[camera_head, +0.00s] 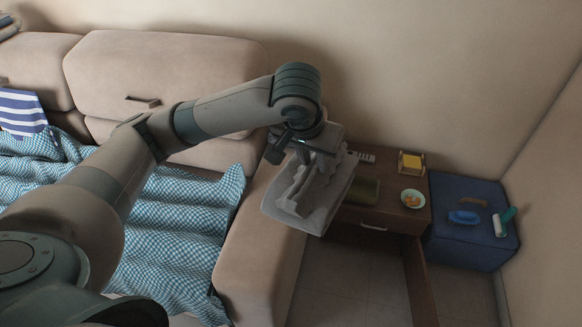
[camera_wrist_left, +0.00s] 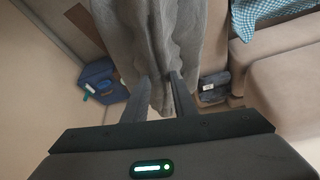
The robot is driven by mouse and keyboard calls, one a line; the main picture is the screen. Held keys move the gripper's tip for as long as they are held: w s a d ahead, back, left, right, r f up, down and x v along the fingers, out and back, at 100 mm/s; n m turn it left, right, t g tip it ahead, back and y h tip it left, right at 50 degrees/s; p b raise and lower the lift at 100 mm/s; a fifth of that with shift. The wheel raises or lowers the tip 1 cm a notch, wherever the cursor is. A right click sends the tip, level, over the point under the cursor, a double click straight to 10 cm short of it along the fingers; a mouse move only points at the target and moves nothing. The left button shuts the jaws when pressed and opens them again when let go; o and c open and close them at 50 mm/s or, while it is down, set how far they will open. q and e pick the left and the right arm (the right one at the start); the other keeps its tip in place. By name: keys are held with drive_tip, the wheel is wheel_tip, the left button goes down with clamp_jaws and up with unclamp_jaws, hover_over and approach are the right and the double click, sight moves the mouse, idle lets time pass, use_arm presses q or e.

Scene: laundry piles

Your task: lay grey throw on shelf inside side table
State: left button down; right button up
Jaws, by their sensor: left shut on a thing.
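The grey throw (camera_head: 318,192) hangs in loose folds from my left gripper (camera_head: 312,150), above the sofa's right arm and the left part of the side table. In the left wrist view the left gripper (camera_wrist_left: 158,92) is shut on the throw (camera_wrist_left: 150,45), which fills the middle and hangs away from the fingers. The brown side table (camera_head: 385,215) has a drawer front with a handle and an open space below it. The throw and arm cover its left part, and I cannot make out the shelf inside. My right gripper is not in view.
A blue box (camera_head: 465,240) with a brush and roller on top stands right. The beige sofa (camera_head: 260,245) with a checked blanket (camera_head: 180,240) is left.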

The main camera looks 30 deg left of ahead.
use_arm(q)
drive_tip(key=shift+d, duration=0.1)
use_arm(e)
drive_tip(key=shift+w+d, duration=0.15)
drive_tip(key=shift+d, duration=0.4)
use_arm(q)
drive_tip(key=shift+w, duration=0.15)
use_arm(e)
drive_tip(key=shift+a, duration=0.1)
